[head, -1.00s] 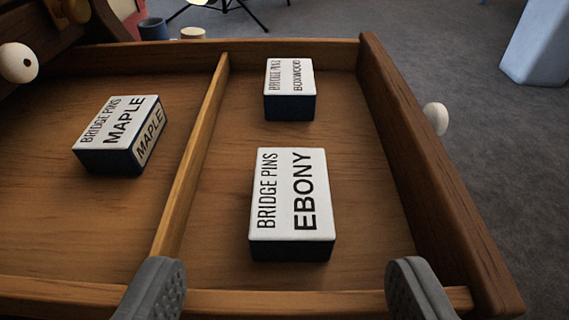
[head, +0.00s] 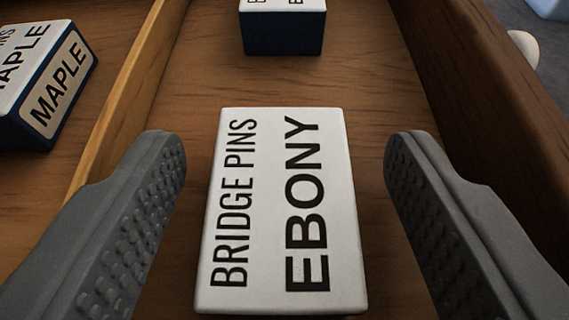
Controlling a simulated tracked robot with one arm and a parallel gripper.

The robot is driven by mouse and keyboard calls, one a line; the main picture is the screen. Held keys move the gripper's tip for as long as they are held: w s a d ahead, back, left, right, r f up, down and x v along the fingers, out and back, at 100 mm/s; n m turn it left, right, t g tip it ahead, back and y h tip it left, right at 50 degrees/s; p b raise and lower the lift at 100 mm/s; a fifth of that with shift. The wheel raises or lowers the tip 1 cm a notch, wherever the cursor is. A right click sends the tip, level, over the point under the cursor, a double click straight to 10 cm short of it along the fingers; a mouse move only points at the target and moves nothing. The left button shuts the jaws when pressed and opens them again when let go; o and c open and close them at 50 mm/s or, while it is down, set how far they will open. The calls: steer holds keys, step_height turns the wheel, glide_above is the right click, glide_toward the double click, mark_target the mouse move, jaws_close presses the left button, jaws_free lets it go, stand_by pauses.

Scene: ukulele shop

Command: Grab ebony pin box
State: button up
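The ebony pin box (head: 268,215) has a white top with black print reading BRIDGE PINS and EBONY. It lies flat in the right compartment of the wooden drawer (head: 215,75), low in the middle of the picture. My gripper (head: 285,150) is open, with one grey ridged finger to the left of the box and one to the right. A gap shows between each finger and the box, and nothing is held. The lower ends of the fingers run out of the picture.
A box with a dark blue side (head: 283,33) lies farther back in the same compartment. The maple box (head: 45,75) lies left of the wooden divider (head: 125,90). The drawer's right wall (head: 475,90) stands close to my right finger. A pale knob (head: 524,46) shows outside it.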

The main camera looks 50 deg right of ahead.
steer(key=c, duration=0.9)
steer(key=shift+o, duration=0.2)
